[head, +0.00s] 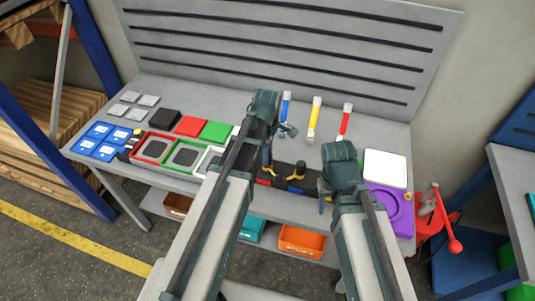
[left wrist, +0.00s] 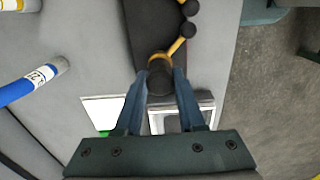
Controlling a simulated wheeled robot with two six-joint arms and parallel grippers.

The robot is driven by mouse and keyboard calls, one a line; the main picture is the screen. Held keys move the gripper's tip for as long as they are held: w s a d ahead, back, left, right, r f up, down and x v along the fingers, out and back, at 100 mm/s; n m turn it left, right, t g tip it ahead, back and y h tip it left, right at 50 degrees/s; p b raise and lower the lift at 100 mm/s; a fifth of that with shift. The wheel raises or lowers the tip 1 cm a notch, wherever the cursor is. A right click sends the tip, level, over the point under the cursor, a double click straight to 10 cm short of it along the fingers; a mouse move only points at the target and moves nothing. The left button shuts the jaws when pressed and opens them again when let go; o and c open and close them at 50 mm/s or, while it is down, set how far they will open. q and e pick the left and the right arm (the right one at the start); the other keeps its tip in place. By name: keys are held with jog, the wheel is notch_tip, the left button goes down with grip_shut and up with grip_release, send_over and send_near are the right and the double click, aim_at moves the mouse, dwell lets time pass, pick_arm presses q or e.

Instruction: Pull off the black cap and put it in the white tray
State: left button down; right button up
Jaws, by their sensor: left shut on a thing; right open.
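My left gripper (head: 267,168) points down at the left end of a long black block (head: 310,182) on the bench. In the left wrist view, its two fingers (left wrist: 160,80) are shut on the black cap (left wrist: 159,82), which sits against a yellow stem (left wrist: 157,59). Whether the cap is still on the stem is hard to tell. The white tray (head: 201,167), a white frame with a grey inside, lies left of my left gripper, partly hidden by my arm. It also shows in the left wrist view (left wrist: 209,103). My right gripper (head: 325,203) is open and empty near the block's right end.
Red (head: 136,152) and green (head: 166,160) trays stand left of the white one. Blue, yellow and red handles (head: 346,118) stand behind the block. A white square (head: 385,168) and a purple piece (head: 405,210) lie on the right. An orange bin (head: 301,242) is below.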

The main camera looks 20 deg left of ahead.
pick_arm(q)
jog(key=shift+r+p, duration=1.9)
jog(key=shift+r, duration=0.2)
jog(key=shift+f, duration=0.1)
